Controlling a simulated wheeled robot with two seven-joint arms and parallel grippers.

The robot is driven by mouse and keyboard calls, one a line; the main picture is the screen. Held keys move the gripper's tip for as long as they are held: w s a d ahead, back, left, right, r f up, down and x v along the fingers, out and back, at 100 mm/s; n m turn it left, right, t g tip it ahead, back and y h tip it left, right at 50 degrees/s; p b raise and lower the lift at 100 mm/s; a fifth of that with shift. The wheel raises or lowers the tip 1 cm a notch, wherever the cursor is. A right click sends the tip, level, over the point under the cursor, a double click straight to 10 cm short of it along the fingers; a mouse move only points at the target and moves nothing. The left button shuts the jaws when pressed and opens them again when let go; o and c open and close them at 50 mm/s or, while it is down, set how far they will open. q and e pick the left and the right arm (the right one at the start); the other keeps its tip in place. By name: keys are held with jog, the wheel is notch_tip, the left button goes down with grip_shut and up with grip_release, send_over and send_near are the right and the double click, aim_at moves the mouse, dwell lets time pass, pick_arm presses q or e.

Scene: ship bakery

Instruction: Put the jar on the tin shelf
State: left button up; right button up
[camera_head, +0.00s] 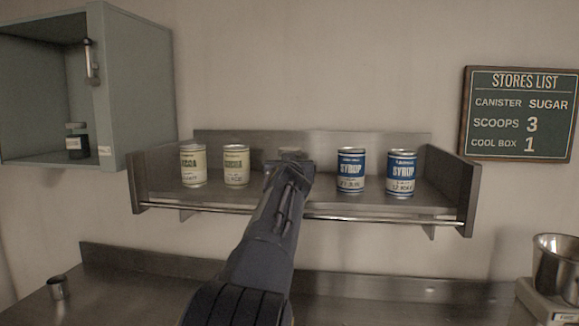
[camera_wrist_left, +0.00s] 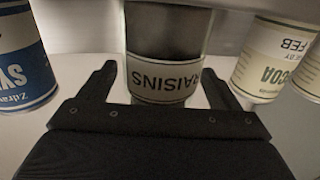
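The jar labelled RAISINS (camera_wrist_left: 168,78), clear with dark contents, stands upright on the tin shelf (camera_head: 455,195), between the cocoa and syrup tins. In the head view my left gripper (camera_head: 290,168) reaches over the shelf's rail and hides nearly all of the jar. My right gripper is not in view.
Two cocoa tins (camera_head: 236,166) stand left and two syrup tins (camera_head: 351,170) right on the shelf. An open wall cabinet (camera_head: 150,80) at left holds another dark jar (camera_head: 77,142). A small metal cup (camera_head: 58,288) and a metal bowl (camera_head: 556,265) stand below.

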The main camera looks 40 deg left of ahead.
pick_arm(q)
jog(key=shift+d, duration=0.1)
jog(key=shift+s+d+b, duration=0.25)
jog(key=shift+b, duration=0.15)
jog(key=b+v, duration=0.7)
jog(key=v, duration=0.2)
jog(key=shift+s+d+f, duration=0.1)
jog(key=shift+s+d, duration=0.05)
jog(key=shift+b+v, duration=0.65)
jog(key=shift+v, duration=0.25)
